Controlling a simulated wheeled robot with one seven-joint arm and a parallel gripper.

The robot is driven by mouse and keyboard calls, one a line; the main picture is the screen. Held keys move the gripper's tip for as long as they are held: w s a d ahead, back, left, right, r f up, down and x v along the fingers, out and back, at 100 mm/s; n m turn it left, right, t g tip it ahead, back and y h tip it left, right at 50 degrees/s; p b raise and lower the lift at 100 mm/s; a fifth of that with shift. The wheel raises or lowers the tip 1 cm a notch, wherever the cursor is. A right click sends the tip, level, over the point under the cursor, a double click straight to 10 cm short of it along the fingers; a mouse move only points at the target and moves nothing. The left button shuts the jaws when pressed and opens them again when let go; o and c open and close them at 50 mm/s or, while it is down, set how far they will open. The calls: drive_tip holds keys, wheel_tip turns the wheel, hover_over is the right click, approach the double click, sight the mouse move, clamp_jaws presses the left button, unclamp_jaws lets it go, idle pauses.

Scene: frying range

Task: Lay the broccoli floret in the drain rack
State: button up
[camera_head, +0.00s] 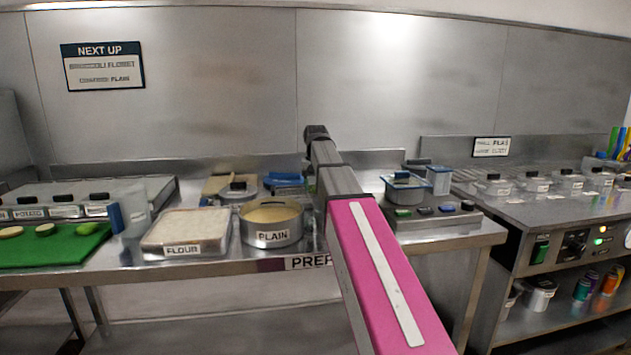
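I cannot make out a broccoli floret for certain. A small light green piece (92,226) lies at the right end of the green board (60,248), and its kind is too small to tell. I cannot identify the drain rack for sure. A metal basin or basket with blue edges (404,190) stands on the right of the counter. My arm reaches from the bottom over the counter's middle and covers part of it. My gripper's fingers are hidden behind the arm, so what they hold does not show.
A flour tray (186,232) and a round pan labelled PLAIN (271,224) stand left of my arm. Behind are a lidded pot (238,189) and blue items (285,180). Lidded containers (495,187) line the right unit. A wall sign (103,66) names a broccoli floret.

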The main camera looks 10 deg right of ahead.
drive_tip(key=o, duration=0.8)
